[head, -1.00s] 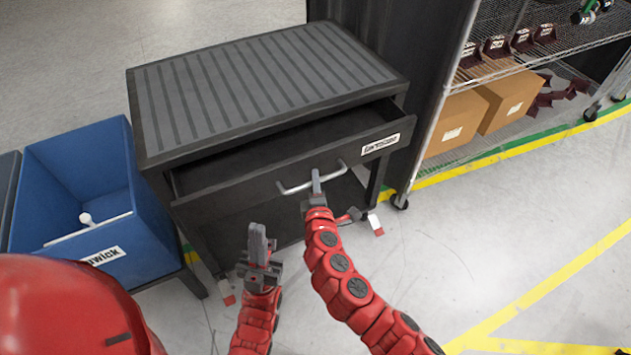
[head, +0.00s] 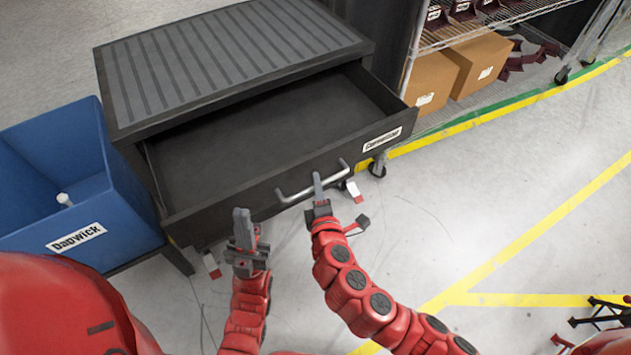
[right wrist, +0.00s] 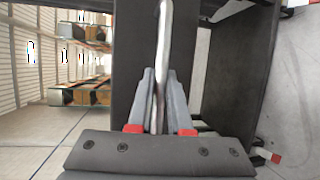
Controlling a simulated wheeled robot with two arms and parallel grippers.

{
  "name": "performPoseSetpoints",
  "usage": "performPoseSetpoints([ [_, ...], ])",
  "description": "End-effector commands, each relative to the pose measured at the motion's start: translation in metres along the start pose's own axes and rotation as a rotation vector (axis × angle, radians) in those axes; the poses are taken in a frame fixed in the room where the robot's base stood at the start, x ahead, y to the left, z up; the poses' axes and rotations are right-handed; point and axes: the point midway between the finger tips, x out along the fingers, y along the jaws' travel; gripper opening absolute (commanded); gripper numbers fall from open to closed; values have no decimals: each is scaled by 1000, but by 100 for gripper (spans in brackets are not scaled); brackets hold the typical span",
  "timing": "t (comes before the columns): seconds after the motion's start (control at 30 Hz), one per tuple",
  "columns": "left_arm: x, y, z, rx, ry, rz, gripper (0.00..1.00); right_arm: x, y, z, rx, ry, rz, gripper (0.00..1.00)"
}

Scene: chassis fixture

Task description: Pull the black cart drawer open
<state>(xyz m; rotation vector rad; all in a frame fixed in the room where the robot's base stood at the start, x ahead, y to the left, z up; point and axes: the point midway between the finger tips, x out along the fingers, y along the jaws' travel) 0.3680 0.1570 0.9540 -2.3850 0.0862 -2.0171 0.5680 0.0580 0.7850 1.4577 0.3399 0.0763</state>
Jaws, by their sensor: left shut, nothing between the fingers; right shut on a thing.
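The black cart (head: 235,55) has a ribbed grey top. Its drawer (head: 265,125) stands well out from the body, and its inside looks empty. A silver bar handle (head: 297,193) runs across the drawer front. My right gripper (head: 318,184) is shut on the handle near its right part. In the right wrist view the handle (right wrist: 163,50) passes between the fingers of the right gripper (right wrist: 158,90). My left gripper (head: 243,222) is shut and empty, in front of the drawer's left part and apart from the handle.
A blue bin (head: 80,190) with a white item inside stands left of the cart. A wire shelf with cardboard boxes (head: 475,60) is at the upper right. Yellow-lined floor (head: 500,200) is mostly clear on the right. A dark object lies at the lower right.

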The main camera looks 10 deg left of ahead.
Motion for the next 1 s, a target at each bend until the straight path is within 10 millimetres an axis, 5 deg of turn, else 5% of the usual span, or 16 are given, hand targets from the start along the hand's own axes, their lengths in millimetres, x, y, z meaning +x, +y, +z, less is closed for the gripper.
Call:
performPoseSetpoints([
  [0.13, 0, 0, 0, 0, 0, 0, 0, 0, -1, 0, -1, -2, -2, 0],
  [0.17, 0, 0, 0, 0, 0, 0, 0, 0, -1, 1, -1, -2, -2, 21],
  [0.3, 0, 0, 0, 0, 0, 0, 0, 0, -1, 0, -1, -1, -1, 46],
  [0.73, -2, 0, 0, 0, 0, 0, 0, -8, -2, 0, -2, -1, -2, 47],
  [1.0, -10, 0, 2, 0, 0, 0, 0, -60, -4, -1, -2, 5, -2, 47],
])
